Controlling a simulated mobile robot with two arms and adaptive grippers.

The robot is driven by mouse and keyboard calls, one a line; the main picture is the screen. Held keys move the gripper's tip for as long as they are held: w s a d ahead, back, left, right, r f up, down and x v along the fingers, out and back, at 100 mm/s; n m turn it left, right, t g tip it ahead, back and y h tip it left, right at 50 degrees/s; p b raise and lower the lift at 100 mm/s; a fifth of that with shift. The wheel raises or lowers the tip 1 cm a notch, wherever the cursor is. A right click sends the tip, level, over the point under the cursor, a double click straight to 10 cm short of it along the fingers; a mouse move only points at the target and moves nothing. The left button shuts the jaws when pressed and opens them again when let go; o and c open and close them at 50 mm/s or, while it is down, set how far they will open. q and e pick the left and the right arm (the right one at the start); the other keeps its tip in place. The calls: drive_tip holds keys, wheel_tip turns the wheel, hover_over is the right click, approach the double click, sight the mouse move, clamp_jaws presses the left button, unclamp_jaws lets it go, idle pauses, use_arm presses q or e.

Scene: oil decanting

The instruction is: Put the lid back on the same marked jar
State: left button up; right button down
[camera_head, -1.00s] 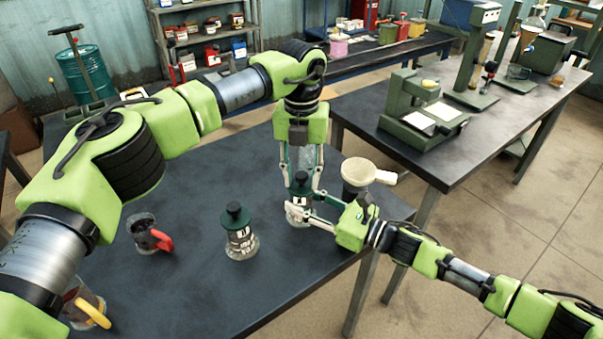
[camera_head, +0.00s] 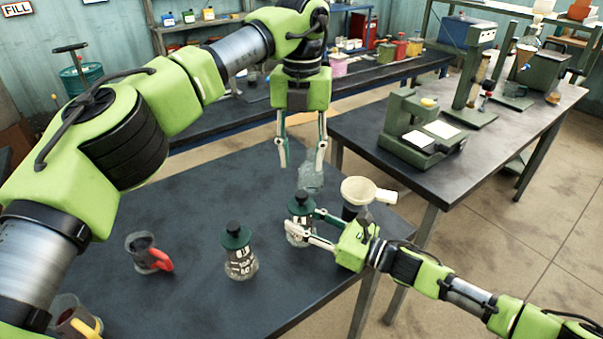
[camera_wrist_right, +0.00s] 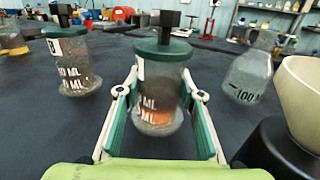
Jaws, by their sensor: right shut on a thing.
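A marked glass jar (camera_head: 297,236) stands on the near dark table with a green lid (camera_head: 301,204) and black knob on top. In the right wrist view the jar (camera_wrist_right: 157,95) has white ML marks, reddish contents low down and the lid (camera_wrist_right: 163,50) seated on its mouth. My right gripper (camera_head: 304,224) is shut around this jar's body from the right. My left gripper (camera_head: 302,167) is open and empty, above and behind the lid, fingers pointing down. A second marked jar (camera_head: 240,262), also with a green lid (camera_head: 235,238), stands to the left.
A clear jar without a lid (camera_head: 311,178) stands behind the held jar. A cream funnel (camera_head: 358,188) on a dark holder is close on the right. A red-handled jug (camera_head: 147,256) and a yellow-handled jug (camera_head: 76,320) stand at left.

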use_arm(q)
drive_tip(key=shift+r, duration=0.65)
use_arm(e)
drive_tip(key=c, duration=1.3)
unclamp_jaws()
drive_tip(key=v, duration=1.2)
drive_tip(key=shift+d, duration=0.1)
drive_tip(key=shift+w, duration=0.1)
